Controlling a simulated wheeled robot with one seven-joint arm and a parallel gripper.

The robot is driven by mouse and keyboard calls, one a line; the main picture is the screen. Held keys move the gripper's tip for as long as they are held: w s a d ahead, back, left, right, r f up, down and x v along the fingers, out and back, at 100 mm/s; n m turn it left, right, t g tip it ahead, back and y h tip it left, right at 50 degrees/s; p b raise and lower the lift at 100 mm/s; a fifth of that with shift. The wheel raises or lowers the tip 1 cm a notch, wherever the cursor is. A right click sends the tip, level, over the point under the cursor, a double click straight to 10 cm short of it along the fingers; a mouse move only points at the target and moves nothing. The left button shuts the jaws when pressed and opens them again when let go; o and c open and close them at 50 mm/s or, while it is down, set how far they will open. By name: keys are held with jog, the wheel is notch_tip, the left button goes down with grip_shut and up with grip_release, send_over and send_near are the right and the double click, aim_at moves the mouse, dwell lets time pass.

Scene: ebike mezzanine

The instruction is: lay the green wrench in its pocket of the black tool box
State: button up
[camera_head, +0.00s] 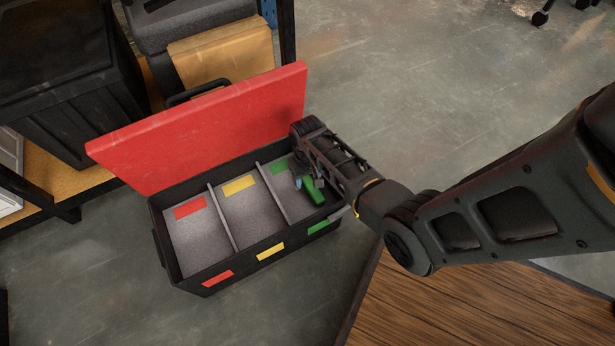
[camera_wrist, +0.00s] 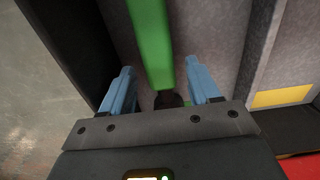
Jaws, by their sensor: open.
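The black tool box (camera_head: 245,266) stands on the floor with its red lid (camera_head: 205,128) open. It has three grey compartments, marked red, yellow and green from left to right. The green wrench (camera_head: 314,191) is in the right, green-marked compartment, partly hidden by my arm. In the wrist view the green wrench (camera_wrist: 150,40) runs lengthwise between my fingers, with a dark end near the palm. My gripper (camera_head: 303,183) is in that compartment, open around the wrench. In the wrist view gaps show between the wrench and both blue fingers of my gripper (camera_wrist: 162,88).
A wooden tabletop (camera_head: 440,310) lies to the right of the box, below my arm. A shelf (camera_head: 60,183) with dark crates stands at the left. The divider and yellow label (camera_wrist: 282,97) lie right of my fingers. Concrete floor (camera_head: 440,80) is clear at the back.

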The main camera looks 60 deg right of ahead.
aim_at(308, 180)
notch_tip(308, 180, up, 11)
jog(key=p, duration=0.5)
jog(key=s+a+r+n+t+h, duration=0.3)
jog(key=s+a+t, duration=0.4)
jog(key=s+a, duration=0.6)
jog(key=s+a+r+n+t+y, duration=0.1)
jog(key=s+a+r+t, duration=0.1)
jog(key=r, duration=0.8)
jog(key=s+a+r+n+t+y, duration=0.1)
jog(key=s+a+r+t, duration=0.2)
jog(key=r, duration=0.7)
jog(key=s+a+r+n+t+y, duration=0.1)
jog(key=s+a+r+t, duration=0.2)
jog(key=r, duration=0.8)
jog(key=shift+s+a+n, duration=0.2)
jog(key=shift+s+n, duration=0.2)
jog(key=shift+s, duration=0.1)
